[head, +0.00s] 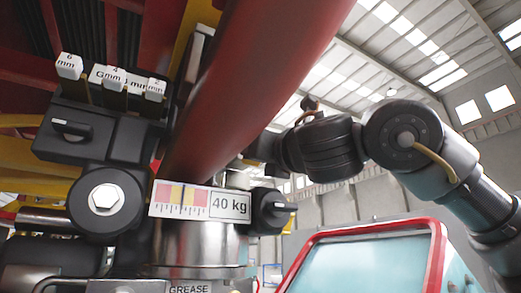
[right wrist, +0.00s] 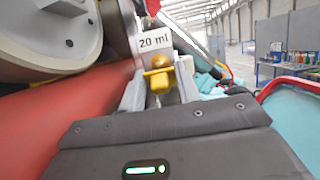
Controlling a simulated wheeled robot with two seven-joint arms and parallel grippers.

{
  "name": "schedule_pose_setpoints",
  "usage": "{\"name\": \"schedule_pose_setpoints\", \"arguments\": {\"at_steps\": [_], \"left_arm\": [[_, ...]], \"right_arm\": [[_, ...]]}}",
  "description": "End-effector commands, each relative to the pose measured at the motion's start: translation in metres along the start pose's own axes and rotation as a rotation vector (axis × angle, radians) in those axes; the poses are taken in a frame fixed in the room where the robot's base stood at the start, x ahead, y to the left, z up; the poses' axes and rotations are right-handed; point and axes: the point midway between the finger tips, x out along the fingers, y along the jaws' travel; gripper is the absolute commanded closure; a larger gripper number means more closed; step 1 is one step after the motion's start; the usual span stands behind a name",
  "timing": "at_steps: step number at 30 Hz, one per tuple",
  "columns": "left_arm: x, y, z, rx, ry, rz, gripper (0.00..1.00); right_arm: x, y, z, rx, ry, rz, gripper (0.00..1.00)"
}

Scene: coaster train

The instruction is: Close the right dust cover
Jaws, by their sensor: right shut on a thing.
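In the right wrist view my right gripper (right wrist: 160,84) is shut on a small yellow piece (right wrist: 160,79) that looks like the dust cover. A rounded brass-coloured tip (right wrist: 161,61) shows just above it, under a white "20 ml" label (right wrist: 155,42). I cannot tell whether the cover is seated over the tip. In the head view my right arm reaches in from the right, and its gripper is hidden behind the thick red tube (head: 250,80). My left gripper is in neither view.
A black block (head: 85,140) with mm-marked tabs is at left. A "40 kg" scale plate (head: 200,202) sits above a metal cylinder marked GREASE (head: 200,250). A red-rimmed light-blue panel (head: 375,262) is at lower right. In the wrist view a large grey round part (right wrist: 55,40) is close at left.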

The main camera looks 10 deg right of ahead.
Motion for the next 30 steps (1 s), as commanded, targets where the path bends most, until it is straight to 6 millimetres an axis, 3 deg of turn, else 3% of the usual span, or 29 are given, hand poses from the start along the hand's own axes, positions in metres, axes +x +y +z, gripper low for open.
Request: {"name": "schedule_pose_setpoints", "arguments": {"at_steps": [7, 15, 30], "left_arm": [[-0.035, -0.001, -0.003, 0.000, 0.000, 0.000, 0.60], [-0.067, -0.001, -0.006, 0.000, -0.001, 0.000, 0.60], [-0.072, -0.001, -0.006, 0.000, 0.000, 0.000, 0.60]], "right_arm": [[0.006, 0.000, 0.014, -0.001, 0.165, -0.002, 0.90], [0.010, 0.000, 0.017, 0.001, 0.373, -0.003, 0.90], [0.014, 0.000, 0.016, -0.001, 0.553, -0.002, 0.90]]}}
